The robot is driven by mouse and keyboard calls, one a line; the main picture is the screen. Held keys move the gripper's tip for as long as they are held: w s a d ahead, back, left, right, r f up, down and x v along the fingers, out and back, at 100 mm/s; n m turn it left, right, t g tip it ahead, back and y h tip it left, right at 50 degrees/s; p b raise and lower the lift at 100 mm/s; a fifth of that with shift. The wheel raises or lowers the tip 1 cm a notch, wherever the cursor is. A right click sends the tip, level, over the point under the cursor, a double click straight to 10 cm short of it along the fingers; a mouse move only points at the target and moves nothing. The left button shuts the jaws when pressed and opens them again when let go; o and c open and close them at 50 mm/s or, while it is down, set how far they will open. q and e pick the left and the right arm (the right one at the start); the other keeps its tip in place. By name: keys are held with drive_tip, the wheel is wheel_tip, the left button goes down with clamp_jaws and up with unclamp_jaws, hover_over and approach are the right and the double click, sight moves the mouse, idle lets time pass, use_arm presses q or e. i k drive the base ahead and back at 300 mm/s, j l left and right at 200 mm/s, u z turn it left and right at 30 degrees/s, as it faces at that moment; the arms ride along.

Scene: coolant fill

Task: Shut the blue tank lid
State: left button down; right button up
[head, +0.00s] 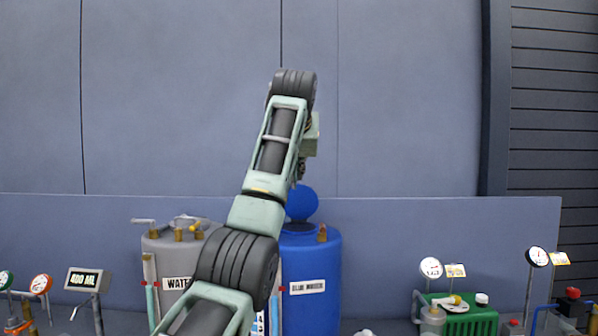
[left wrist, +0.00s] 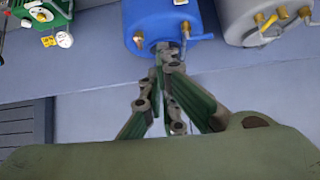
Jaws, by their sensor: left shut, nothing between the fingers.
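The blue tank (head: 318,262) stands behind my left arm in the head view. Its round blue lid (head: 302,204) stands raised, tilted up above the tank top. My left gripper (head: 299,172) is just above the lid, mostly hidden behind my wrist. In the left wrist view, the gripper (left wrist: 168,58) is shut and empty, its fingers pointing at the top of the blue tank (left wrist: 160,18), which appears upside down. Whether the fingertips touch the lid cannot be told. My right gripper is not in view.
A grey tank (head: 160,250) stands to the left, with brass fittings on top. A brass fitting (head: 322,233) sits on the blue tank's top right. A green unit (head: 487,322) and gauges (head: 431,268) are at right. The wall behind is plain.

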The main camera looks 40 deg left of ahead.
sight(303, 203)
drive_tip(key=i+j, duration=0.65)
drive_tip(key=j, duration=0.15)
drive_tip(key=i+j, duration=0.65)
drive_tip(key=j, duration=0.15)
